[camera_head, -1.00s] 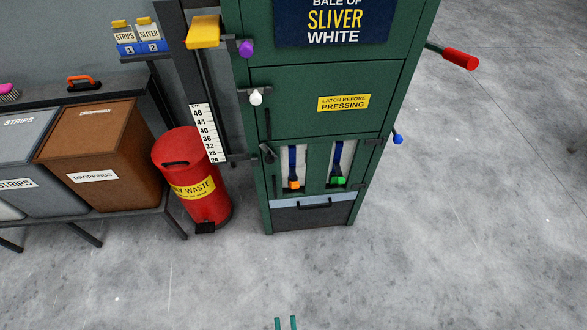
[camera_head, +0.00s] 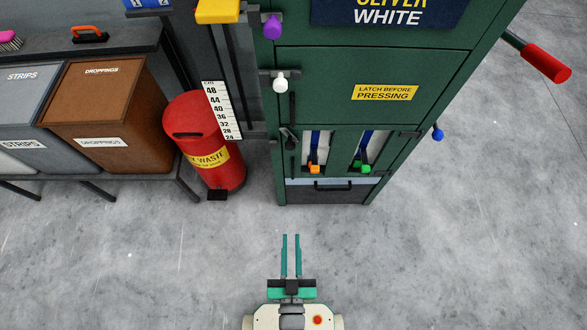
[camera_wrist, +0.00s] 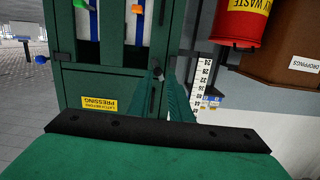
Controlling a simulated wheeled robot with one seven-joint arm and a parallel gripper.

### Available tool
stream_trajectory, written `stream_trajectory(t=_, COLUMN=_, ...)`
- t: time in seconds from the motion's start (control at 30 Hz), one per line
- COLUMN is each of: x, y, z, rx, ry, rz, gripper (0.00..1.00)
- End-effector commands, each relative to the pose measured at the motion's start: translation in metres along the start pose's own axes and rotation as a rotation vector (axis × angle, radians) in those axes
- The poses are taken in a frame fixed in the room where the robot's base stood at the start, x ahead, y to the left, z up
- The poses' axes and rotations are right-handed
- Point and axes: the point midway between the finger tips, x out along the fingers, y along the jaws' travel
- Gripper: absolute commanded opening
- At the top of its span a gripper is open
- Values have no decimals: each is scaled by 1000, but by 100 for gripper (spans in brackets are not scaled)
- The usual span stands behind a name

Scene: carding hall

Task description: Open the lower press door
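The green press (camera_head: 430,70) stands ahead. Its lower door (camera_head: 335,95) carries a yellow "LATCH BEFORE PRESSING" label (camera_head: 385,92) and appears shut. A white-knobbed latch (camera_head: 280,84) sits at the door's upper left, and a dark vertical handle (camera_head: 292,108) runs down its left side. A dark lever (camera_head: 290,137) is lower left, beside the strap openings. My gripper (camera_head: 291,238) is open and empty, in front of the press and apart from it. In the wrist view, the lower door (camera_wrist: 130,85) appears upside down, left of and between the fingertips (camera_wrist: 168,80).
A red waste bin (camera_head: 205,130) and a measuring scale (camera_head: 225,110) stand left of the press. Brown and grey bins (camera_head: 105,110) sit on a bench further left. A red-handled lever (camera_head: 545,62) and a blue knob (camera_head: 438,134) project right. The floor in front is clear.

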Motion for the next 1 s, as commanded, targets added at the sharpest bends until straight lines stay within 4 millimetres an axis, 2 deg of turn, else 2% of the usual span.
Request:
stream_trajectory(t=0.03, x=18, y=-2, z=14, rx=4, ry=19, rz=1, gripper=18)
stream_trajectory(t=0.1, x=39, y=-2, z=34, rx=6, ry=38, rz=11, gripper=18)
stream_trajectory(t=0.3, x=107, y=-2, z=81, rx=10, ry=86, rz=61, gripper=18)
stream_trajectory(t=0.5, x=173, y=-4, z=117, rx=2, ry=108, rz=129, gripper=18)
stream_trajectory(t=0.6, x=197, y=-6, z=128, rx=-4, ry=111, rz=159, gripper=18)
stream_trajectory(t=0.73, x=218, y=-7, z=137, rx=-11, ry=110, rz=187, gripper=18)
stream_trajectory(t=1.0, x=240, y=-5, z=139, rx=-16, ry=109, rz=203, gripper=18)
